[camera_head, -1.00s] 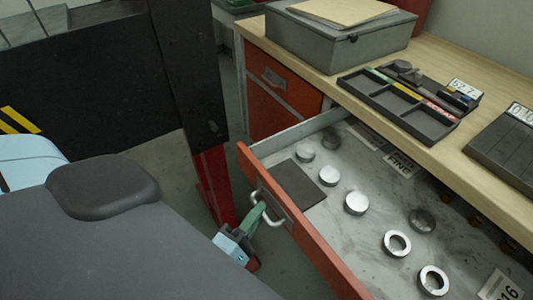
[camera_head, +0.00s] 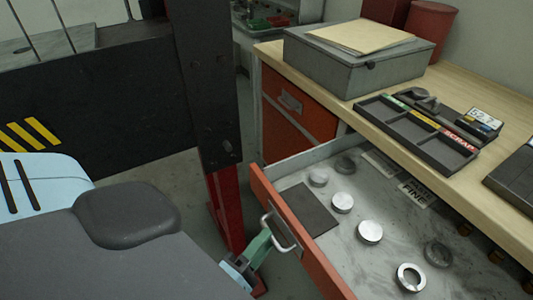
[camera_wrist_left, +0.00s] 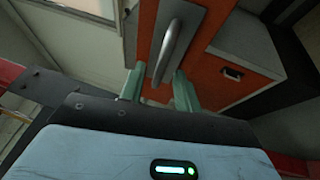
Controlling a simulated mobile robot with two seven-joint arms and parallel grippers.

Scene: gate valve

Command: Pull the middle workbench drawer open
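The workbench drawer (camera_head: 290,228) with an orange-red front stands well out from the bench, so its grey inside shows. Its silver bar handle (camera_head: 280,233) is on the front and also shows in the left wrist view (camera_wrist_left: 172,45). My left gripper (camera_head: 264,240) is at the handle in the head view. In the left wrist view its two green fingers (camera_wrist_left: 158,88) stand apart on either side of the handle, with gaps visible, so it looks open around the bar. Whether a finger touches the bar is unclear. My right gripper is not in view.
Metal rings and discs (camera_head: 370,232) lie in the drawer with a dark pad (camera_head: 305,208). On the bench top (camera_head: 470,185) are a grey box (camera_head: 355,62) and a divided tray (camera_head: 420,125). A dark post (camera_head: 210,80) with a red lower part stands just left of the drawer.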

